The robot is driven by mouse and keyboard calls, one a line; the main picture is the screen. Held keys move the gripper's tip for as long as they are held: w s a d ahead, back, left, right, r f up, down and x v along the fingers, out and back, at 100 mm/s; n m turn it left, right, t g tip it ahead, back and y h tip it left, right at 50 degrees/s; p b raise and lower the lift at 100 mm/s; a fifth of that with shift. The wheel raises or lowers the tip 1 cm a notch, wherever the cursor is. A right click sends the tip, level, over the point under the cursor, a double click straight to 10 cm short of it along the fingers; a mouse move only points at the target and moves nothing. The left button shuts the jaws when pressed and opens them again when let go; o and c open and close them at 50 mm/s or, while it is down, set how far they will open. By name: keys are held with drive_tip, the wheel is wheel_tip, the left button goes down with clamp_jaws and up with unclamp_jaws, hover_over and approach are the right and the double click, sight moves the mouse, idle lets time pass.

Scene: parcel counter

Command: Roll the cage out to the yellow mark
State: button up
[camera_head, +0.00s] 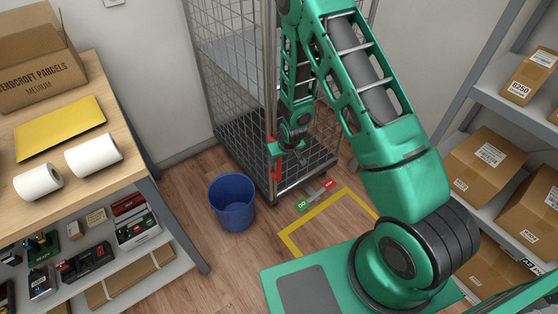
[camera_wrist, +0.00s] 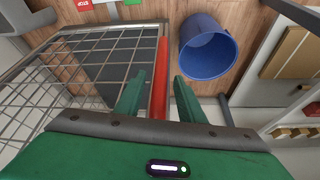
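The cage (camera_head: 236,66) is a grey wire-mesh roll cage standing against the back wall, behind the yellow mark (camera_head: 291,243), a yellow outline on the wooden floor. An upright red bar (camera_head: 275,164) is on the cage's front left edge; it also shows in the wrist view (camera_wrist: 159,75). My gripper (camera_head: 288,146) is at this bar. In the wrist view its green fingers (camera_wrist: 158,88) stand apart on either side of the bar, with narrow gaps visible. A green GO pedal (camera_head: 302,205) and a red STOP pedal (camera_head: 328,184) are at the cage's foot. My arm hides part of the cage and mark.
A blue bin (camera_head: 232,201) stands on the floor just left of the cage front and the mark; it also shows in the wrist view (camera_wrist: 207,47). A wooden-topped counter (camera_head: 116,122) is at left. Shelves with cartons (camera_head: 487,166) stand at right.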

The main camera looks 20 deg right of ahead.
drive_tip(key=shift+x, duration=0.85)
clamp_jaws()
drive_tip(key=shift+d, duration=0.1)
